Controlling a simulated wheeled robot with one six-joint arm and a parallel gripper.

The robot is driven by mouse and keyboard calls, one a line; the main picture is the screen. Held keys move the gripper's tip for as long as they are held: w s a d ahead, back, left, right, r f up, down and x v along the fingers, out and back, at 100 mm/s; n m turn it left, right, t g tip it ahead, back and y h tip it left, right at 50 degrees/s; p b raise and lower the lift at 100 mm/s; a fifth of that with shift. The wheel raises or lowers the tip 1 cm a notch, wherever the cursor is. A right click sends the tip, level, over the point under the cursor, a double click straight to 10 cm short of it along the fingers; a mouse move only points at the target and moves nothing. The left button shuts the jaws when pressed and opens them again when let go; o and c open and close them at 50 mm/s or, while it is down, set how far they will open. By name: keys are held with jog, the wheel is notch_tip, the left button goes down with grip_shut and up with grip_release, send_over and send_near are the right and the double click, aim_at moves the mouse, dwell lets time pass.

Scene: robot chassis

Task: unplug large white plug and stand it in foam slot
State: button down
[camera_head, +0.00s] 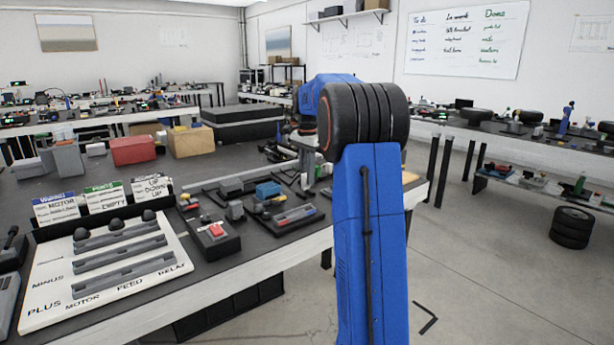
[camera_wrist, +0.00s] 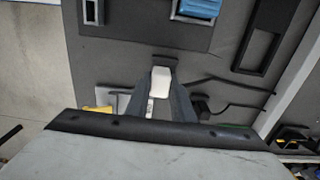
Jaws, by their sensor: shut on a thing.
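In the wrist view, a large white plug (camera_wrist: 160,82) sits between the two grey fingers of my gripper (camera_wrist: 161,88), which are shut on it. Its lower part is hidden between the fingers. A white plate or block (camera_wrist: 112,98) lies behind the fingers, partly covered by the left one. I cannot tell whether the plug still touches a socket. In the head view, my gripper (camera_head: 307,168) points down over the far right part of the bench, partly hidden by my blue arm. The plug cannot be made out there. I cannot clearly identify the foam slot.
Dark trays with a blue block (camera_head: 268,190) and a red button box (camera_head: 214,233) lie left of my arm. Dark cables (camera_wrist: 235,87) run right of the plug. The bench edge is close.

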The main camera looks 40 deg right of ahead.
jog(key=shift+f, duration=1.3)
jog(key=c, duration=1.5)
grip_release()
jog(key=shift+o, duration=0.2)
jog(key=shift+r, duration=0.1)
notch_tip(320, 180, up, 17)
